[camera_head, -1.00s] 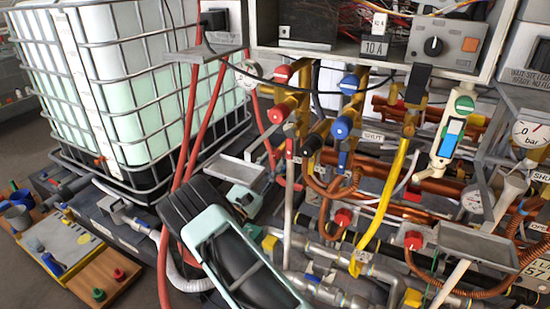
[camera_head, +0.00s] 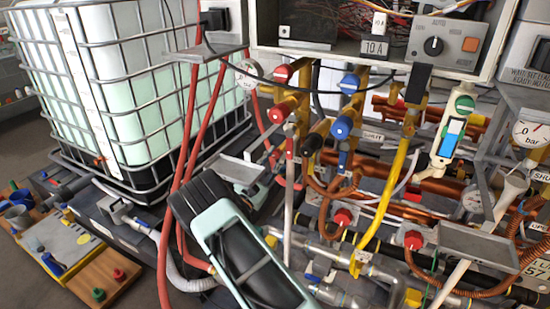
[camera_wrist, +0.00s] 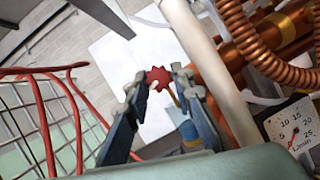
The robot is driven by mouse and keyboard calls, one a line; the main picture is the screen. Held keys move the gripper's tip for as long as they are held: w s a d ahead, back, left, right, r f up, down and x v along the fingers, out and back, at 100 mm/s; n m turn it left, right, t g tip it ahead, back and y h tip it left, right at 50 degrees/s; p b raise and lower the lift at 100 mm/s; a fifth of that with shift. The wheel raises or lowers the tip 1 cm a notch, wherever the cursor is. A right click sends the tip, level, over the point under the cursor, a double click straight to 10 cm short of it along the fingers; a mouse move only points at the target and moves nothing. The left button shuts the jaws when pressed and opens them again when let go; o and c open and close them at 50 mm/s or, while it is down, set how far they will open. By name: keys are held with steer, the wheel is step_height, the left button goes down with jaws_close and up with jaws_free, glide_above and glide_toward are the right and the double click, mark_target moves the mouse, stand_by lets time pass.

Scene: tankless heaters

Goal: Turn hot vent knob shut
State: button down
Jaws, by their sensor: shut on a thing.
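In the wrist view, a small red lobed knob (camera_wrist: 159,77) sits between the fingertips of my gripper (camera_wrist: 159,80). The blue-grey fingers come up from either side, and the gripper is shut on the knob. The knob's stem is mostly hidden, and I cannot read how far it is turned. In the head view, my dark and mint arm covers the lower middle, and I cannot make out the fingertips or this knob clearly there.
A white pipe (camera_wrist: 205,65) and a coiled copper hose (camera_wrist: 245,45) run close to the right of my fingers. A flow gauge (camera_wrist: 293,128) is at lower right. Red hoses (camera_head: 190,140) and a caged white tank (camera_head: 120,90) stand left.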

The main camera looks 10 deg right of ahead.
steer(key=shift+f+m+b, duration=0.1)
steer(key=shift+m+b, duration=0.2)
steer(key=m+g+b, duration=0.1)
steer(key=m+b, duration=0.1)
steer(key=m, duration=0.1)
steer(key=m+g+h+b, duration=0.1)
steer(key=m+b, duration=0.1)
steer(key=m, duration=0.1)
steer(key=shift+w+a+g, duration=0.1)
steer(key=shift+a+g, duration=0.05)
steer(key=shift+g, duration=0.25)
steer(key=shift+a+r+m+g+b, duration=0.1)
steer(key=shift+m+g+b, duration=0.45)
steer(key=shift+m+b, duration=0.65)
steer(key=shift+d+r+m+g+b, duration=0.1)
steer(key=shift+m+g+b, duration=0.55)
steer(key=shift+m, duration=0.95)
steer(key=shift+a+r+m+g+b, duration=0.1)
steer(key=shift+m+g+b, duration=0.4)
steer(key=shift+m+b, duration=0.7)
steer(key=shift+m, duration=0.4)
steer(key=c, duration=1.9)
jaws_free()
steer(key=shift+c, duration=0.2)
